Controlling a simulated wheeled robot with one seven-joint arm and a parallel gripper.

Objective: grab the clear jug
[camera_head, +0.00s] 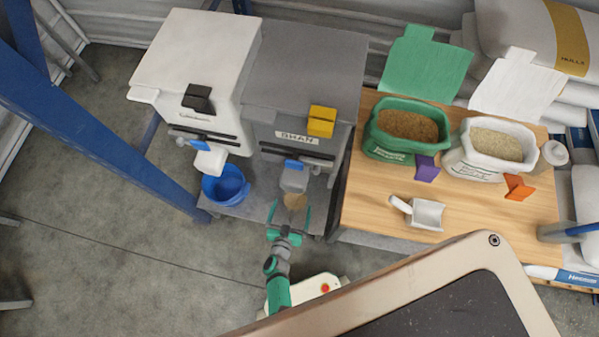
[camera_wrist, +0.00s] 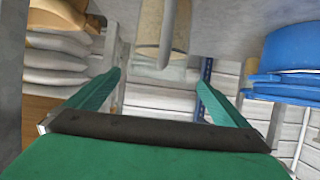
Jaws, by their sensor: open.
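The clear jug (camera_head: 295,201) holds tan material. It stands on the grey ledge under the spout of the grey hopper labelled BRAN (camera_head: 300,90). In the wrist view, which looks upside down, the jug (camera_wrist: 148,25) shows at the top middle with its handle toward me. My gripper (camera_head: 290,213) is open, with its two green fingers spread left and right at the near side of the jug. In the wrist view the fingertips (camera_wrist: 159,78) lie either side of the jug's line with empty space between them. I cannot tell whether either finger touches it.
A blue bucket (camera_head: 226,186) stands left of the jug under the white hopper (camera_head: 197,70). A wooden table (camera_head: 375,215) to the right bears a white scoop (camera_head: 425,213), a green sack (camera_head: 390,150) and a white sack (camera_head: 463,160).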

